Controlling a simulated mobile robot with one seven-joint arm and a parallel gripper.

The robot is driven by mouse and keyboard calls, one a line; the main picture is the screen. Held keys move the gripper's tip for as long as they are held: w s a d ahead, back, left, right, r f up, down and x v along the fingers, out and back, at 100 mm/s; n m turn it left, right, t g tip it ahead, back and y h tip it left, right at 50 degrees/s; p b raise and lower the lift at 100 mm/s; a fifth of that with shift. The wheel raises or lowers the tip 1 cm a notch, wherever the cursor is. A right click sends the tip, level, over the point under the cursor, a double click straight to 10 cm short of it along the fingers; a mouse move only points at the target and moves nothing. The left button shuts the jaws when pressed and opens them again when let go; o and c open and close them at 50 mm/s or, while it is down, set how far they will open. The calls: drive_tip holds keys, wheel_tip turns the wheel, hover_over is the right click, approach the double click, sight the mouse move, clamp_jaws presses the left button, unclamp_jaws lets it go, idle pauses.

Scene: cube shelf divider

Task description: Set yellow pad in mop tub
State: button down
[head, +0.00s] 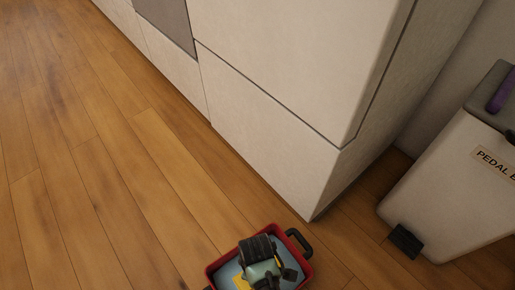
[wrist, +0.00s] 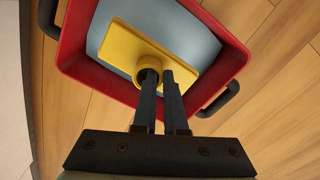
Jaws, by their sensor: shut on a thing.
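The mop tub (head: 213,268) is red with black handles and a grey-blue inside. It stands on the floor at the bottom of the head view and fills the top of the wrist view (wrist: 75,42). The yellow pad (wrist: 122,45) is a flat plate with a round hollow knob. My gripper (wrist: 160,78) is shut on the knob, with the plate within the outline of the tub's rim. I cannot tell whether the pad touches the tub's bottom. In the head view my wrist hides most of the pad, and a yellow corner (head: 241,283) shows.
A pale cabinet (head: 270,110) stands just behind the tub, its lower corner close by. A pedal bin (head: 455,185) with a dark pedal (head: 405,241) and a purple thing (head: 502,92) on its lid stands to the right. The wooden floor (head: 90,190) at left is clear.

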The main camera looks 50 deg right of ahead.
wheel_tip(320, 180, down, 8)
drive_tip(key=b, duration=0.6)
drive_tip(key=shift+f, duration=0.25)
drive_tip(key=shift+r, duration=0.15)
drive_tip(key=c, duration=1.4)
unclamp_jaws()
drive_tip(key=shift+f, duration=0.25)
drive_tip(key=o, duration=0.4)
drive_tip(key=shift+r, duration=0.1)
